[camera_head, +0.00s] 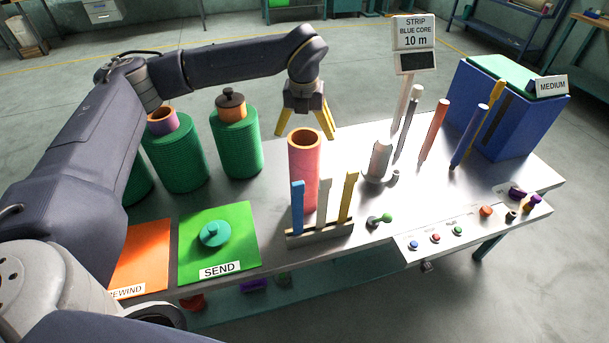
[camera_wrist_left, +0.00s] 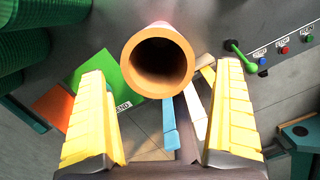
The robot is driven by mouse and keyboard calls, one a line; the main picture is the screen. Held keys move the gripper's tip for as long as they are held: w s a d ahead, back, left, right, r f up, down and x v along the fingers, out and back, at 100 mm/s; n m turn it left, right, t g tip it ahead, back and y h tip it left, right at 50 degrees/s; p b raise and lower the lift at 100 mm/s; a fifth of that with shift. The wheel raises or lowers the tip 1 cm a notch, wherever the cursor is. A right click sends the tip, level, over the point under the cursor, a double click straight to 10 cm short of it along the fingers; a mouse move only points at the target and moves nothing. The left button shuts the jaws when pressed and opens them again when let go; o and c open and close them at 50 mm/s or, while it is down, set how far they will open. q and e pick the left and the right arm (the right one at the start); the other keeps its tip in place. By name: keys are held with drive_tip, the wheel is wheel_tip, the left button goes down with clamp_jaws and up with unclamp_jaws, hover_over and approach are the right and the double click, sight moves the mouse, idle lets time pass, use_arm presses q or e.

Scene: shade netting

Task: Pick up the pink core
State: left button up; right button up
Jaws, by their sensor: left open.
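The pink core (camera_head: 304,178) is an upright hollow tube with an orange rim, standing on the table behind a rack of colored sticks. My left gripper (camera_head: 307,128) hangs above it with yellow fingers apart, just over and around the height of its top. In the left wrist view the open end of the pink core (camera_wrist_left: 158,62) shows beyond and between the spread yellow fingers (camera_wrist_left: 160,125). Nothing is held. Contact between fingers and core does not show. My right gripper is not in view.
The rack (camera_head: 320,233) holds blue, white and yellow sticks right in front of the core. Green netting rolls (camera_head: 238,145) stand to the left. A green SEND mat (camera_head: 217,248) bears a teal disc. A grey bottle (camera_head: 379,160) and thin rods stand to the right, beside a blue box (camera_head: 500,110).

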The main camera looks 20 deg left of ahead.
sight(305, 139)
use_arm(q)
drive_tip(key=f, duration=0.4)
drive_tip(key=shift+w+a+f, duration=0.1)
drive_tip(key=shift+w+a, duration=0.15)
drive_tip(key=shift+w, duration=0.1)
drive_tip(key=c, duration=1.4)
drive_tip(key=shift+c, duration=0.6)
drive_tip(key=shift+r, duration=0.2)
